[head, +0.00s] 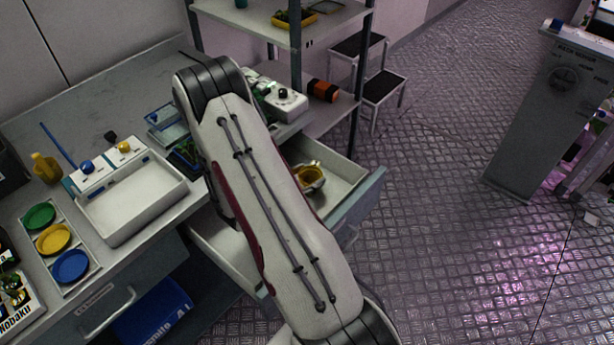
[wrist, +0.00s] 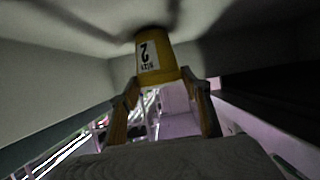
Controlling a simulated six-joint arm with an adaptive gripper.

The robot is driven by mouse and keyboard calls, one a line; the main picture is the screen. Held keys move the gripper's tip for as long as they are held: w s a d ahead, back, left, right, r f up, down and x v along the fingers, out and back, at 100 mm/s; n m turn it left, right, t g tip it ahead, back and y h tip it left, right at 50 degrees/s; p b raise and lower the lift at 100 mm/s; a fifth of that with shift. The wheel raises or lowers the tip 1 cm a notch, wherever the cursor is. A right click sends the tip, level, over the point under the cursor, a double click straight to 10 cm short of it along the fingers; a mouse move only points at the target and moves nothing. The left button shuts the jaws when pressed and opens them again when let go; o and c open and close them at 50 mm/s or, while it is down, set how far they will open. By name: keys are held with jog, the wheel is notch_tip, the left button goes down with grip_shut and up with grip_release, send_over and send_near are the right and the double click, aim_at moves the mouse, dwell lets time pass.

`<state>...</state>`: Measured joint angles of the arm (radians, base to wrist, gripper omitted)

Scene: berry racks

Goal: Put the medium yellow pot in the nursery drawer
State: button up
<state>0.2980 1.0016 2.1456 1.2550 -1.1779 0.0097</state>
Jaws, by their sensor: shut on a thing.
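The yellow pot (wrist: 157,58) carries a white label with a dark "2". My gripper (wrist: 167,88) is shut on it, with one finger on each side near its wider end. In the head view the yellow pot (head: 306,176) shows within the walls of the open drawer (head: 343,166), just right of my arm. Pale drawer walls surround the pot in the wrist view. A dark shadow lies at its far end; I cannot tell whether it touches the drawer floor. My arm hides the drawer's left part and most of my gripper in the head view.
The drawer's grey front (head: 362,205) stands out over the floor. The counter at left holds a white basin (head: 130,205) and a tray of coloured dishes (head: 53,240). A shelf rack (head: 300,38) stands behind the drawer.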

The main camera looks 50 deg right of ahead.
jog(key=shift+f, duration=0.1)
jog(key=o, duration=0.9)
jog(key=shift+c, duration=0.2)
jog(key=shift+a, duration=0.1)
jog(key=v, duration=1.2)
dwell(0.3)
